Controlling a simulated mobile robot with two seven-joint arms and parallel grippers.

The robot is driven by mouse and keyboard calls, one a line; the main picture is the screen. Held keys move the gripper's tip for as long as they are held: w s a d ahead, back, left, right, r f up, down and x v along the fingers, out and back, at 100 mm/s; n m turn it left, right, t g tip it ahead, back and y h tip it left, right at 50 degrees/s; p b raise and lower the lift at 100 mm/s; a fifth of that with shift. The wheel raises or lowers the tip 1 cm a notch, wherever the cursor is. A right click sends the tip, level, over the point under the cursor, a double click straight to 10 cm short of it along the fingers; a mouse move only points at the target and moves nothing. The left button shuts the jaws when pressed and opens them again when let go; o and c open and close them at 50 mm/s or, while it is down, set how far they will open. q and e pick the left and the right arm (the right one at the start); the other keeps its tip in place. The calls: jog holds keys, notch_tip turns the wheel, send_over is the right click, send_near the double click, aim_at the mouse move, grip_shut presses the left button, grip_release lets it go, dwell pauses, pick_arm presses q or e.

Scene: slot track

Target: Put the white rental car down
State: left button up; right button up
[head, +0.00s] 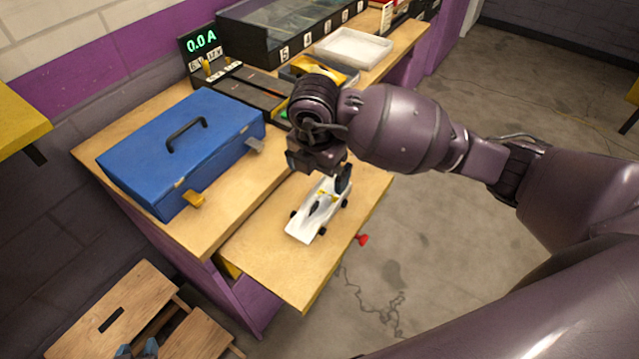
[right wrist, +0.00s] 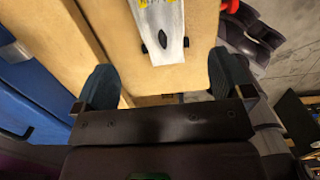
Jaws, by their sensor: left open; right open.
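The white rental car (head: 316,212) rests on its wheels on the pull-out wooden board (head: 290,262). It has yellow marks and a dark oval cockpit. My right gripper (head: 335,178) is just above the car's far end and hides part of it. In the right wrist view my right gripper (right wrist: 165,85) is open with nothing between its fingers, and the car (right wrist: 158,25) lies beyond the fingertips, apart from both. My left gripper (head: 137,348) shows only its fingertips at the bottom left edge, open, near the wooden stool.
A blue toolbox (head: 182,150) stands left of the board on the workbench. A red knob (head: 362,239) sits at the board's right edge. Behind are a power supply reading 0.0 A (head: 201,42), a display case (head: 290,30) and a white tray (head: 353,47). The board's front is clear.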

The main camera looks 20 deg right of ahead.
jog(key=shift+r, duration=0.95)
jog(key=shift+a, duration=0.1)
